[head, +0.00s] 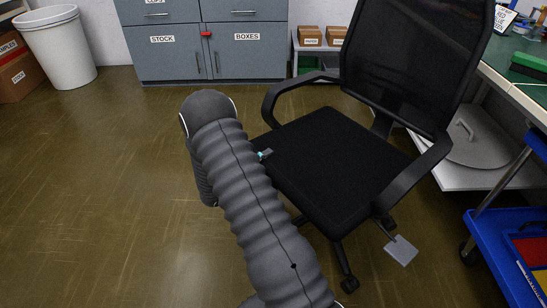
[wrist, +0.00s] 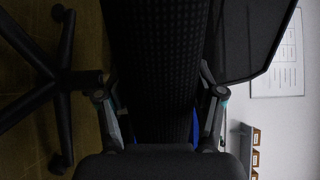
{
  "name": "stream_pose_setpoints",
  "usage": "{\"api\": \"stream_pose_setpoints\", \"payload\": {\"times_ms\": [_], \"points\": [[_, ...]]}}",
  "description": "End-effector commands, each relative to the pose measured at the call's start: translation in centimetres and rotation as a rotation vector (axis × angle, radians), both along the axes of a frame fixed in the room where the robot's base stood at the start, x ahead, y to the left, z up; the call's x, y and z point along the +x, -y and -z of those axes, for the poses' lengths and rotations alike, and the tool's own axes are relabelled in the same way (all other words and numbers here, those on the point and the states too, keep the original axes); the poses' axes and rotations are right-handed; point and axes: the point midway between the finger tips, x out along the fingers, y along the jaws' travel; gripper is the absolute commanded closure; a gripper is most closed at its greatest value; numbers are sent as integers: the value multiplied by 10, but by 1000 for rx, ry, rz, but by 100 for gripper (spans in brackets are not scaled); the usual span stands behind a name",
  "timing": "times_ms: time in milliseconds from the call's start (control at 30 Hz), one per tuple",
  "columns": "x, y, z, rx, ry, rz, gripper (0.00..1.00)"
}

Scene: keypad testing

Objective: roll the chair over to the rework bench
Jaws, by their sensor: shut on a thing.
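The black office chair (head: 325,155) stands right of centre in the head view, with a mesh back, armrests and a caster base. My gripper (wrist: 160,95) is shut on the chair's seat edge, with one finger on each side of it in the wrist view. In the head view my grey ribbed arm hides most of the gripper; only a small teal and dark tip (head: 265,154) shows at the seat's left edge. A bench with a green top (head: 520,75) stands right of the chair; I cannot read whether it is the rework bench.
Grey-blue cabinets (head: 210,60) line the back wall. A white bin (head: 62,50) and cardboard boxes (head: 15,75) stand at the back left. A blue cart (head: 505,240) is at the right edge, near the chair. The brown floor at left is clear.

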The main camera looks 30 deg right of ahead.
Motion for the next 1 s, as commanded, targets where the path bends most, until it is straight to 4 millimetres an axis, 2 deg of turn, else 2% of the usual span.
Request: {"api": "stream_pose_setpoints", "payload": {"times_ms": [433, 967, 1000], "points": [[-7, -32, 0, 1, -1, 15, 100], [-9, -38, 1, 1, -1, 21, 100], [-9, -38, 1, 1, -1, 21, 23]]}}
